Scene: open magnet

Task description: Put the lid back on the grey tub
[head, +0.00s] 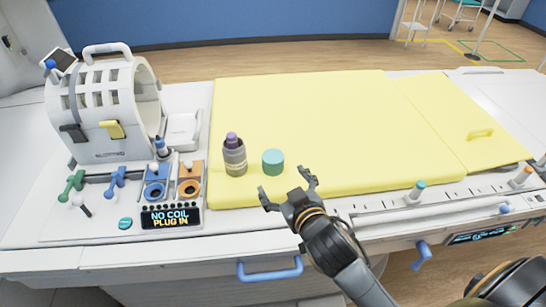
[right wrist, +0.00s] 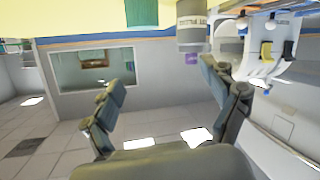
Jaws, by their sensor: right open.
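The grey tub (head: 235,160) stands upright on the yellow mat near its left front corner. A purple piece (head: 232,139) sticks up from its top. A teal round piece, which looks like the lid (head: 273,162), sits on the mat just right of the tub, apart from it. My right gripper (head: 286,186) is open and empty, in front of the teal piece and short of it. In the right wrist view, upside down, the teal piece (right wrist: 142,12) and the grey tub (right wrist: 191,33) show at the top, beyond the open fingers (right wrist: 162,80). My left gripper is not in view.
The yellow mat (head: 330,115) is mostly bare. Left of it stand a white slotted coil housing (head: 105,105), coloured plugs and a "NO COIL PLUG IN" display (head: 171,217). A rail with knobs (head: 416,190) and a blue handle (head: 270,270) line the front edge.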

